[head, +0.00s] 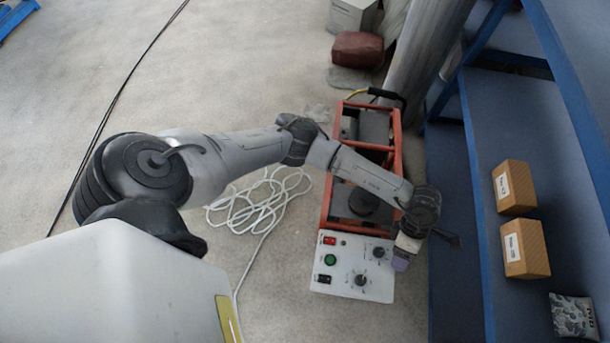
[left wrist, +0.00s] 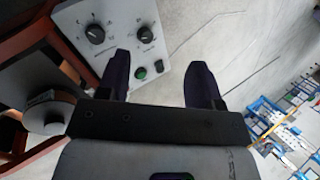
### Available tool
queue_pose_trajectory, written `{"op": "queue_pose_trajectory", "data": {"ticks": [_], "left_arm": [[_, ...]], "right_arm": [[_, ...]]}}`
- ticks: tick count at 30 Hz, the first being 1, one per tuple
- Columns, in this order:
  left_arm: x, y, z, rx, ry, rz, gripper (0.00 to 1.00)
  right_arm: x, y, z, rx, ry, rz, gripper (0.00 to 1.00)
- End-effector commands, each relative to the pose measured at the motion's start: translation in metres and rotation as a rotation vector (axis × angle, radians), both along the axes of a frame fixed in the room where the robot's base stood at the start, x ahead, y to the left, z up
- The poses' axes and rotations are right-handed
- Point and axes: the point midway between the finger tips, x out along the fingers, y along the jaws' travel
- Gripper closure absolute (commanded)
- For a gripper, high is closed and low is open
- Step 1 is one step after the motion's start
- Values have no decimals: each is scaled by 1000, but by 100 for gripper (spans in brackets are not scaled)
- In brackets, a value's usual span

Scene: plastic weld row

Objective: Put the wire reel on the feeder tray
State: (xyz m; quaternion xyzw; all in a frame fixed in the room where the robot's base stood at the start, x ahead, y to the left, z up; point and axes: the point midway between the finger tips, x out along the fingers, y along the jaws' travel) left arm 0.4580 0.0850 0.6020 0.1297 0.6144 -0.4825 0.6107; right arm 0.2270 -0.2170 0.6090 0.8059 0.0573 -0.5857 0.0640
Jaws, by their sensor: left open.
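The wire feeder machine has an orange-red frame (head: 326,200) and a white control panel (head: 343,282); the panel also shows in the left wrist view (left wrist: 112,22). A round dark thing that looks like the wire reel (head: 363,202) sits on a dark surface inside the frame. In the left wrist view a round reel with a copper-coloured band (left wrist: 45,108) is at the left, partly hidden by my gripper body. My left gripper (head: 402,257) is beside the panel's right edge, with its purple fingers apart and nothing between them (left wrist: 159,65). My right gripper is not in view.
A blue shelf rack (head: 480,210) on the right holds two cardboard boxes (head: 514,187) (head: 526,249) and a patterned packet (head: 573,316). A white cable (head: 262,203) lies coiled on the floor. A grey column (head: 425,50) stands behind the machine.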

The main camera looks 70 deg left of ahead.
Motion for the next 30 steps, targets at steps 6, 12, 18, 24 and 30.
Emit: {"op": "queue_pose_trajectory", "data": {"ticks": [6, 12, 18, 24, 30], "left_arm": [[-37, -117, 87, -802, 132, 366, 40], [-15, -103, 168, -1355, 334, 932, 40], [4, -15, 168, -1642, 592, 1662, 40], [-35, 75, 98, -1565, 870, 2468, 40], [-124, 120, 35, 912, -874, -2493, 40]], "right_arm": [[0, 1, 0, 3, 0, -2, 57], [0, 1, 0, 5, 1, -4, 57], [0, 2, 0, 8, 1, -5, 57], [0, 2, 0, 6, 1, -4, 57], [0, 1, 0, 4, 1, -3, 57]]}}
